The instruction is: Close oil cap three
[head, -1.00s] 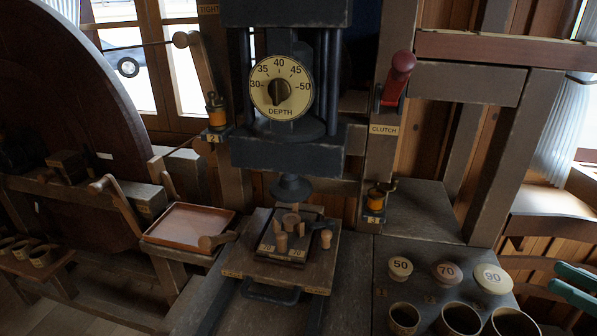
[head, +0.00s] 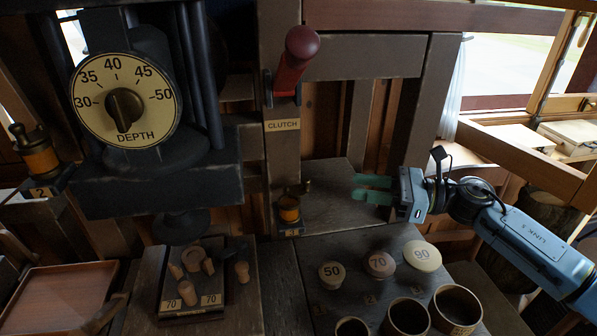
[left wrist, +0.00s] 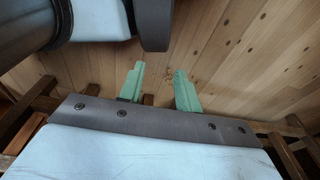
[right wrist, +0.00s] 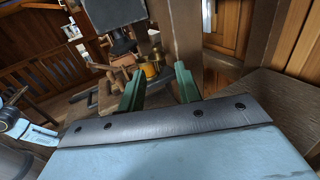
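Oil cup three (head: 289,210) is a small amber cup on a dark base labelled 3, below the clutch lever. Its dark cap (head: 303,188) appears tilted up at the cup's right; fine detail is too small to tell. My right gripper (head: 361,189) is open and empty, to the right of the cup and apart from it, green fingers pointing left. In the right wrist view an amber cup (right wrist: 150,70) shows beyond and between the fingers. My left gripper (left wrist: 159,80) is open and empty over wooden planks; it is outside the head view.
The red clutch lever (head: 296,60) rises above the cup. The press with its depth dial (head: 150,115) stands left. Oil cup two (head: 40,158) is far left. Round plugs 50 (head: 332,274), 70 (head: 380,264) and 90 (head: 423,255) lie in front, with open cups below them.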

